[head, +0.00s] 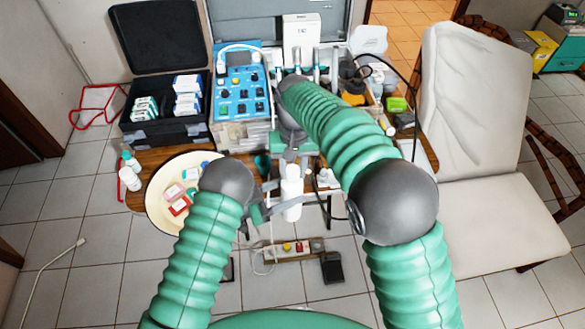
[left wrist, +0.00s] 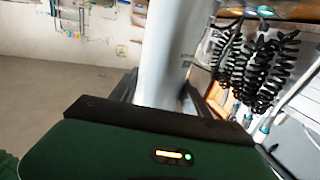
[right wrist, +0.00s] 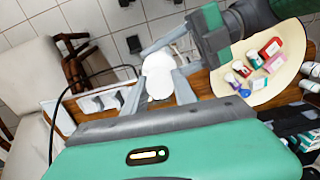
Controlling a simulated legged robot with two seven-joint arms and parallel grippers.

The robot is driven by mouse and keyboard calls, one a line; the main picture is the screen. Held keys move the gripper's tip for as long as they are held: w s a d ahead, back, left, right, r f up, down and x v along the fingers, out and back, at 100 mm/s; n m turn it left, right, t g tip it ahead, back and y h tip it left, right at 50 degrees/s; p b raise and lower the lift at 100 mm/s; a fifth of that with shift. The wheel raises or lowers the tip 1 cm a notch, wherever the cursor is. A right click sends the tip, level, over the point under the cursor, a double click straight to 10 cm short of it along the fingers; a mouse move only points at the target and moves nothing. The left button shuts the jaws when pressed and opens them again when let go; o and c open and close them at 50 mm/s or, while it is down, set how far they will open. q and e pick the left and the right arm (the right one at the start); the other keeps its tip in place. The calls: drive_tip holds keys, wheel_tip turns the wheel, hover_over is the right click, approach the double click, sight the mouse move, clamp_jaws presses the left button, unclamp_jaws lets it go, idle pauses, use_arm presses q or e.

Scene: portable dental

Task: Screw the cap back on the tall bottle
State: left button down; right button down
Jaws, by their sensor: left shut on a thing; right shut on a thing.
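The tall white bottle (head: 292,200) stands upright in the middle of the head view, off the table's front edge. My left gripper (head: 277,196) reaches it from the left and is shut around its body, which also fills the gap between the fingers in the left wrist view (left wrist: 170,55). My right gripper (head: 292,160) points down over the bottle's top. In the right wrist view its fingers are shut on a white rounded piece, seemingly the cap (right wrist: 158,72). The seam between cap and bottle is hidden, so I cannot tell how they meet.
A round cream tray (head: 157,208) with small boxes and bottles lies to the left. White bottles (head: 130,178) stand beside it. A blue control unit (head: 240,90) and an open black case (head: 165,105) stand behind. A white chair (head: 480,130) is at right. A power strip (head: 287,250) lies on the floor.

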drive_tip(key=c, duration=1)
unclamp_jaws()
drive_tip(key=shift+w+a+r, duration=0.1)
drive_tip(key=shift+r, duration=2.25)
drive_tip(key=shift+c, duration=0.4)
drive_tip(key=n, duration=0.3)
drive_tip(key=r+n, duration=0.1)
drive_tip(key=n, duration=0.1)
drive_tip(key=shift+r+n, duration=0.2)
drive_tip(key=shift+n, duration=0.2)
drive_tip(key=n, duration=0.2)
drive_tip(key=r+n, duration=0.1)
drive_tip(key=n, duration=0.2)
drive_tip(key=shift+r, duration=0.15)
drive_tip(key=n, duration=0.3)
drive_tip(key=shift+r, duration=0.35)
